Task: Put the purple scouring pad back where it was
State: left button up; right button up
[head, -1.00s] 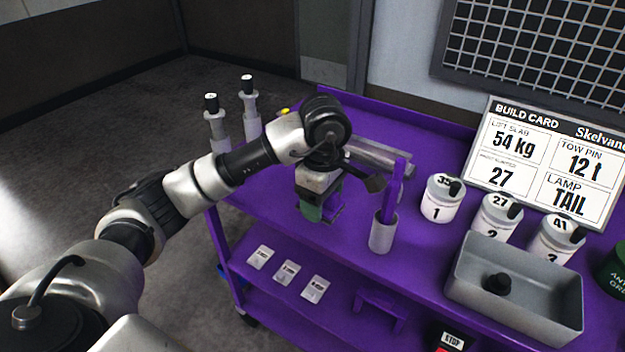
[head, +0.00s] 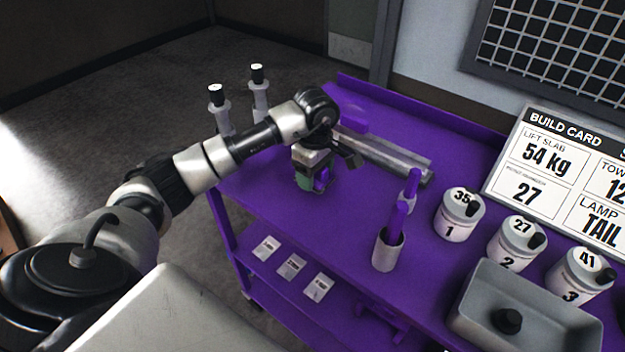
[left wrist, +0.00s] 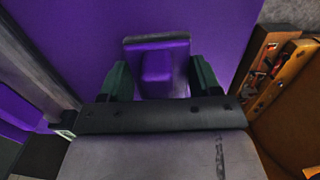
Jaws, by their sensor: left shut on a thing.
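My left gripper (head: 312,182) is over the back left part of the purple trolley top. In the left wrist view its dark green fingers (left wrist: 162,82) are shut on a purple piece with a raised block and a greyish edge, which looks like the purple scouring pad (left wrist: 157,66). In the head view a bit of the pad (head: 322,180) shows by the fingers; the wrist hides the rest. Whether it touches the trolley top (head: 262,205), I cannot tell. My right gripper is not in view.
A long grey bar (head: 385,155) lies behind the gripper, with a purple block (head: 350,119) beyond it. A grey cup (head: 388,252) with a purple stick stands front right. Numbered white pots (head: 459,215) and a grey tray (head: 525,310) stand farther right.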

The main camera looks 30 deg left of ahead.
pick_arm(q)
jog(key=shift+w+a+f, duration=0.2)
jog(key=shift+a+f, duration=0.2)
jog(key=shift+a, duration=0.15)
jog(key=shift+f, duration=0.3)
notch_tip(320, 180, down, 3)
jog(key=shift+f+p, duration=0.1)
jog(key=shift+p, duration=0.5)
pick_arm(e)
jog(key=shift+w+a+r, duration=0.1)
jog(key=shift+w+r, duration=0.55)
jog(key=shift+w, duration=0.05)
pick_arm(q)
jog(key=shift+f, duration=0.1)
jog(key=shift+f, duration=0.15)
jog(key=o, duration=1)
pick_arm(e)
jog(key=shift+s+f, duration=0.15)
